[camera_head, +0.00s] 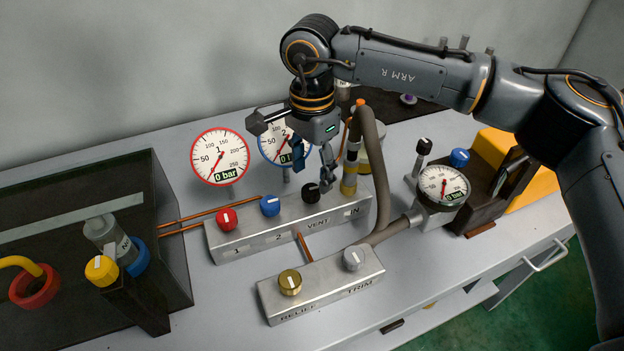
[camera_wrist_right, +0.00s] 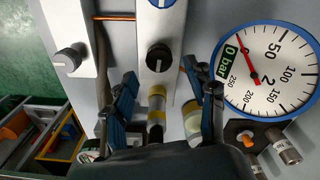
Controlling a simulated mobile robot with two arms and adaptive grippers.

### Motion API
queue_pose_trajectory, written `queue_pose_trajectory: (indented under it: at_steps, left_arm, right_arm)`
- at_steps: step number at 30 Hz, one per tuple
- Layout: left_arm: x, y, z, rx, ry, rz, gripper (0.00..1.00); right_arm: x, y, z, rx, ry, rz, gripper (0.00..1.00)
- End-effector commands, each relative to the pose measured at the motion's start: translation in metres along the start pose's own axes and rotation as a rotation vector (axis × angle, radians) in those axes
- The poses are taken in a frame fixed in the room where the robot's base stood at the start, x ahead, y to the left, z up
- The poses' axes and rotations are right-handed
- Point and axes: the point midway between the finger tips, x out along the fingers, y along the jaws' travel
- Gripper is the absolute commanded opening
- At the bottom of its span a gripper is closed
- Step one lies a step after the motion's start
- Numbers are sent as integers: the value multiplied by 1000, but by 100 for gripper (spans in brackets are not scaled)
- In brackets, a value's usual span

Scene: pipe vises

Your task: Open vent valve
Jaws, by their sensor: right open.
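The vent valve is a black knob (camera_head: 311,193) with a white mark, on top of the silver manifold block (camera_head: 272,235) above the word VENT. In the right wrist view the black knob (camera_wrist_right: 159,57) lies beyond the fingertips, in the gap between them. My right gripper (camera_head: 312,172) points down above the manifold, fingers apart and empty. It also shows open in the wrist view (camera_wrist_right: 168,90). The fingertips appear close to the knob; I cannot tell whether they touch it. My left gripper is out of view.
A red knob (camera_head: 227,219) and a blue knob (camera_head: 270,205) sit left of the vent knob. The yellow-banded inlet fitting (camera_head: 349,183) and grey hose (camera_head: 378,170) stand close on its right. Gauge 2 (camera_head: 276,147) is behind the gripper. The relief and trim block (camera_head: 325,285) lies in front.

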Motion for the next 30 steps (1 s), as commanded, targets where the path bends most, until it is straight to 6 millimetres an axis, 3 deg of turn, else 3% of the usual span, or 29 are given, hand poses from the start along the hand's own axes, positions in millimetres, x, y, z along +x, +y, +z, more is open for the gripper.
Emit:
queue_pose_trajectory:
  at_steps: [6, 12, 30]
  left_arm:
    - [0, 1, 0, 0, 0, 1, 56]
    - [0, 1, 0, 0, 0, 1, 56]
    - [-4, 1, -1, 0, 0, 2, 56]
  right_arm:
    - [-49, -1, 0, 1, 1, -2, 56]
    - [-76, 0, 0, 1, 0, -1, 56]
    - [-87, 0, 0, 0, 0, 1, 56]
